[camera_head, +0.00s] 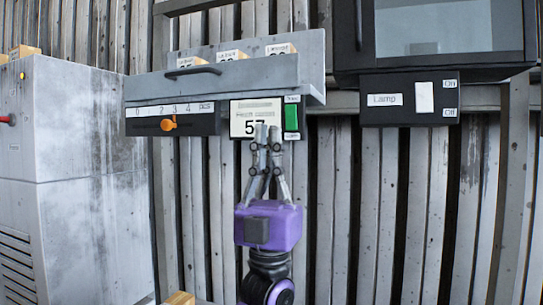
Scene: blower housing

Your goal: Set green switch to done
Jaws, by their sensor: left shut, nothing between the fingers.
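The green switch (291,118) is a small upright green rocker at the right end of the panel under the grey drawer, with small labels above and below it that are too small to read surely. My left gripper (267,130) points up in front of the panel, just left of the green switch. Its fingers are shut and empty, and they overlap the lower part of the white number card (250,107) that shows "57". I cannot tell whether the fingertips touch the panel. My right gripper is not in view.
An orange slider knob (168,124) sits on the black numbered scale left of the card. The grey drawer (230,78) juts out above. A black lamp box (411,99) with a white switch is at right. A grey cabinet (90,190) stands at left.

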